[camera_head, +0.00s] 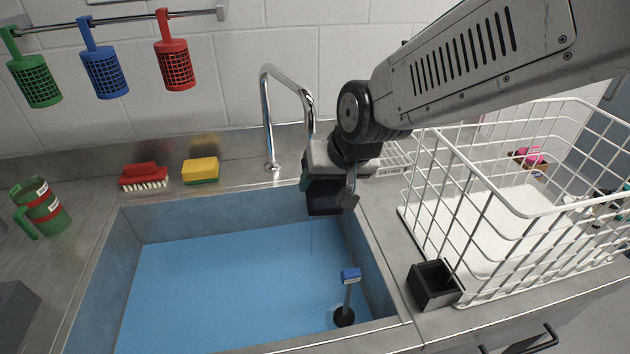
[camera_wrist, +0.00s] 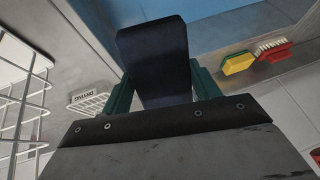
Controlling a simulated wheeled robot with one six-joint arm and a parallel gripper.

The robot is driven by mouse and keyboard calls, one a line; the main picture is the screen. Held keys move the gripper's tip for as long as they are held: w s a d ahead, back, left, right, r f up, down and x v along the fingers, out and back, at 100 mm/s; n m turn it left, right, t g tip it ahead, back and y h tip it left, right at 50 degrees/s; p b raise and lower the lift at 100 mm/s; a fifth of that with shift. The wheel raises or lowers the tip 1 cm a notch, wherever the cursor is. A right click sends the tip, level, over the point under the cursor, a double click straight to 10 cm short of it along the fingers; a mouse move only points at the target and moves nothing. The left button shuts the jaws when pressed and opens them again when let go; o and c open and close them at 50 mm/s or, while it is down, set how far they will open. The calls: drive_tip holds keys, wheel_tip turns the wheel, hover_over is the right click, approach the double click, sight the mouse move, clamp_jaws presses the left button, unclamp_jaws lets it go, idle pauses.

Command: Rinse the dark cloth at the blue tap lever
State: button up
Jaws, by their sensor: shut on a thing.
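My gripper (camera_head: 330,186) is over the right back part of the sink, shut on a dark navy cloth (camera_head: 326,203). In the wrist view the cloth (camera_wrist: 153,48) is a flat dark block between the green fingers of my gripper (camera_wrist: 162,90). A faint thin line runs down from the cloth towards the blue sink floor. A small blue-headed lever (camera_head: 350,275) on a grey stalk with a black foot stands in the sink at the front right, apart from the cloth. The chrome tap (camera_head: 267,105) arches behind the sink; my arm partly hides its spout.
The sink (camera_head: 230,290) has a blue floor. A white wire basket (camera_head: 480,205) and a black holder (camera_head: 433,284) stand on the right. A red brush (camera_head: 143,177), a yellow sponge (camera_head: 200,170) and a green jug (camera_head: 44,208) are on the left. Several coloured mesh holders hang behind.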

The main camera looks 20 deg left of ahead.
drive_tip(key=s+d, duration=0.4)
drive_tip(key=d, duration=0.1)
drive_tip(key=shift+d, duration=0.15)
idle(0.3)
idle(1.1)
drive_tip(key=s+d+r, duration=0.2)
drive_tip(key=d+r, duration=0.2)
drive_tip(key=shift+s, duration=0.4)
idle(0.6)
